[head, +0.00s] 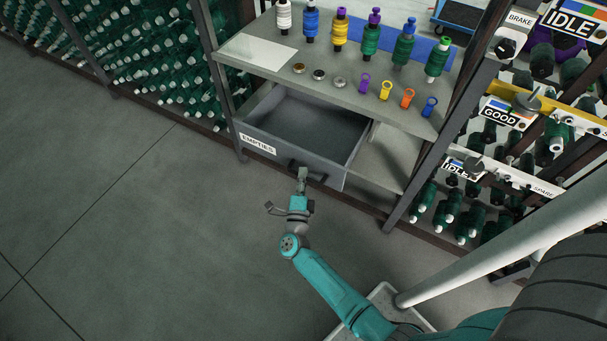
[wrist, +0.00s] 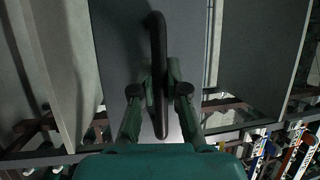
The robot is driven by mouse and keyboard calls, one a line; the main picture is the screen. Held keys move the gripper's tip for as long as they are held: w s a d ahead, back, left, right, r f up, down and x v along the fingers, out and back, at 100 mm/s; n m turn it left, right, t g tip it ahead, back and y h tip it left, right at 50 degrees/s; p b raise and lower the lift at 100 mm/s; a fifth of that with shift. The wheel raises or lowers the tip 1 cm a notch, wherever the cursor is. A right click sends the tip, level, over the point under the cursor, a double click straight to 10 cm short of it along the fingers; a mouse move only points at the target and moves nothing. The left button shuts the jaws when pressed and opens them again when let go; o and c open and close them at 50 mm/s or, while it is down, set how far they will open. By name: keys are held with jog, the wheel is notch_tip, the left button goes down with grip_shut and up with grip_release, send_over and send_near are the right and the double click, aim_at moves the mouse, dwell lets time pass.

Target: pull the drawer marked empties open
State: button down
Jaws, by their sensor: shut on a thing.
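The drawer marked EMPTIES (head: 257,146) sits under the grey bench and stands pulled out, its inside showing bare grey. Its dark bar handle is on the front face and shows large in the wrist view (wrist: 157,40). My gripper (head: 302,176) is at the handle on the drawer front. In the wrist view my gripper (wrist: 160,95) has its two fingers on either side of the handle bar, shut on it. In the head view the fingertips partly hide the handle.
The bench top (head: 262,82) holds several spools, small rings and discs. An open lower shelf (head: 385,165) is right of the drawer. Racks of green bobbins stand left and right. A dark bench post (head: 412,190) is close on the right. The floor (head: 150,220) at left is clear.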

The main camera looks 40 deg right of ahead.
jog(key=c, duration=1.2)
grip_release()
jog(key=v, duration=1.2)
jog(key=s+a+r+n+y, duration=0.2)
jog(key=s+r+n+y, duration=0.3)
jog(key=s+r+n, duration=0.2)
jog(key=s+a+r+n+y, duration=0.3)
jog(key=s+r+n, duration=0.3)
jog(key=s+n, duration=0.4)
jog(key=s+a+r+n+t+y, duration=0.1)
jog(key=s+a+r+n+y, duration=0.2)
jog(key=s+r+n+y, duration=0.3)
jog(key=shift+s+r+n+y, duration=0.1)
jog(key=shift+s+r+n, duration=0.15)
jog(key=shift+s+n, duration=0.6)
jog(key=shift+s+r+n+y, duration=0.1)
jog(key=shift+s+r+n, duration=0.25)
jog(key=shift+s, duration=1)
jog(key=shift+s+r+n+y, duration=0.1)
jog(key=shift+s+r+n, duration=0.1)
jog(key=shift+s+n, duration=0.65)
